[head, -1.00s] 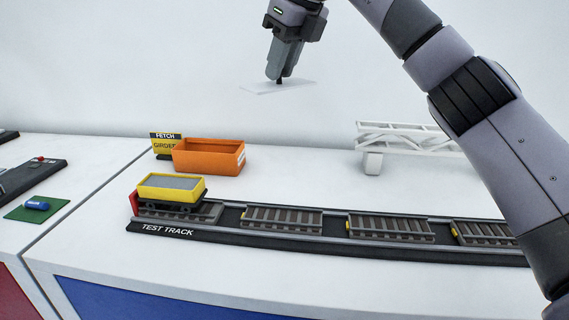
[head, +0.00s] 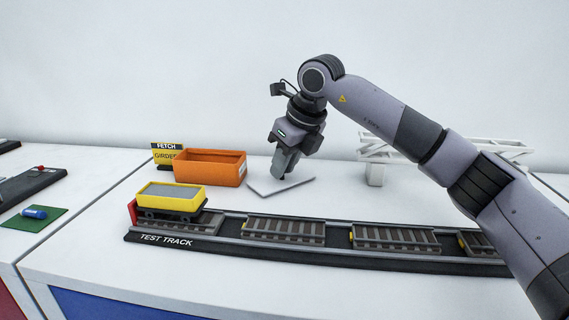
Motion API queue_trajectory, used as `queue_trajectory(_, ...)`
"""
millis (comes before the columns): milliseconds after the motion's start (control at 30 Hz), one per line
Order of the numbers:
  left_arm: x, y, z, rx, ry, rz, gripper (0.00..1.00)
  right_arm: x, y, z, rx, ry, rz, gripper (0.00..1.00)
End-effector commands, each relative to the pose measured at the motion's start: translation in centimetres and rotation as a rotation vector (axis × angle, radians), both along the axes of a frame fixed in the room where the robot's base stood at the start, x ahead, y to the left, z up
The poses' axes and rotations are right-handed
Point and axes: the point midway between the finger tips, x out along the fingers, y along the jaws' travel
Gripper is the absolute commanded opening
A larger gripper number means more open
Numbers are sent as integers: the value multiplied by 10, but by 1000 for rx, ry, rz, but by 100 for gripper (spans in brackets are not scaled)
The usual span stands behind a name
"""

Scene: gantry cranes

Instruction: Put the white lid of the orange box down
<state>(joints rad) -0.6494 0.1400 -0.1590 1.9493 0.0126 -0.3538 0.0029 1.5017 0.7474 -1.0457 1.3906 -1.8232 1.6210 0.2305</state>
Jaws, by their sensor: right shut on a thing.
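The orange box (head: 210,170) stands open at the back left of the white table, with no lid on it. The white lid (head: 294,187) is a thin flat plate to the right of the box, tilted slightly and at or just above the table top; I cannot tell if it touches. My left gripper is not in view.
A test track (head: 300,240) runs along the front, with a yellow wagon (head: 171,197) at its left end. Bare table surrounds the lid.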

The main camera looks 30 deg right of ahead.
Motion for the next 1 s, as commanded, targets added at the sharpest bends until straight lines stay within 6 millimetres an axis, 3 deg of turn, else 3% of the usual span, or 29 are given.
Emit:
queue_trajectory(367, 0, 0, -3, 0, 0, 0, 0, 0, 0, -6, 0, -1, 1, 0)
queue_trajectory(400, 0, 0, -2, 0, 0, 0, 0, 0, 0, -5, 0, -1, 1, 28)
queue_trajectory(467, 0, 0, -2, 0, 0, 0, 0, 0, 0, -5, 0, -1, 1, 47)
queue_trajectory(767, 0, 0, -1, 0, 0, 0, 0, 0, 0, -3, 0, -1, 1, 47)
queue_trajectory(1000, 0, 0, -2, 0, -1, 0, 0, -9, -3, 23, 1, -6, 2, 47)
